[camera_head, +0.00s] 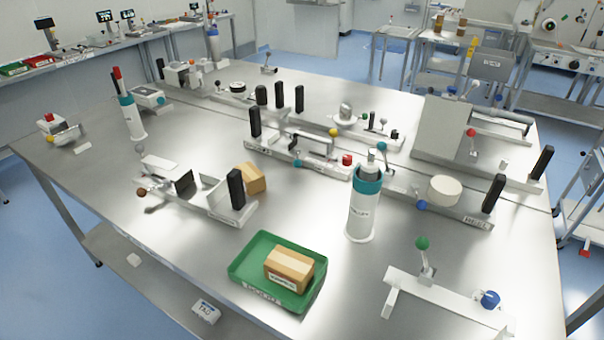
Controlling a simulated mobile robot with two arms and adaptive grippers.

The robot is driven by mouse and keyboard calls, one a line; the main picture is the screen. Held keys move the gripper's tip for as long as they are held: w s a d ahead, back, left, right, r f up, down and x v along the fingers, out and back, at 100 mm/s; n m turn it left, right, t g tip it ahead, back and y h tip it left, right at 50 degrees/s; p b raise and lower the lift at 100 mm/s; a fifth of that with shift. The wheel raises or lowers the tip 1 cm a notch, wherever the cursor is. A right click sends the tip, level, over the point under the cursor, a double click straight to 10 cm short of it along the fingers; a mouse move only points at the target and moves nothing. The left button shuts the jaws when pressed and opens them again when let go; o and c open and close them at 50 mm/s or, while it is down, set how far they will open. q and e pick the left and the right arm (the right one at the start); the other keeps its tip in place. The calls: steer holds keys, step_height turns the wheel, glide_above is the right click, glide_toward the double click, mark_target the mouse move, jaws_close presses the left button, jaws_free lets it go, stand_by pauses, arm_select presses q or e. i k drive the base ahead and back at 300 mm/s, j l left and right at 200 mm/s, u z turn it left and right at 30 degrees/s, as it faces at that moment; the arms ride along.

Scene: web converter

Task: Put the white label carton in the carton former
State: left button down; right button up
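A brown carton (289,268) with a lighter tape band and a white label on its near side lies in a green tray (251,301) at the front middle of the steel table. A second, plain-looking brown carton (251,178) stands farther back, beside a low white fixture (205,203) with a dark upright plate and a black post. This fixture may be the carton former; its name cannot be read. Neither of my grippers is in view.
A white cylinder with a teal band (361,210) stands right of the tray. A white bracket with a green-knobbed lever (440,293) is at the front right. More fixtures fill the table's back (310,152). The table's front left is clear.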

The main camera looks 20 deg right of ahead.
mark_target(202, 194)
steer(key=i+j+z, duration=0.2)
steer(key=j+z, duration=0.2)
steer(key=i+j+z, duration=0.1)
steer(key=j+z, duration=0.65)
steer(key=j, duration=0.25)
steer(key=i, duration=0.05)
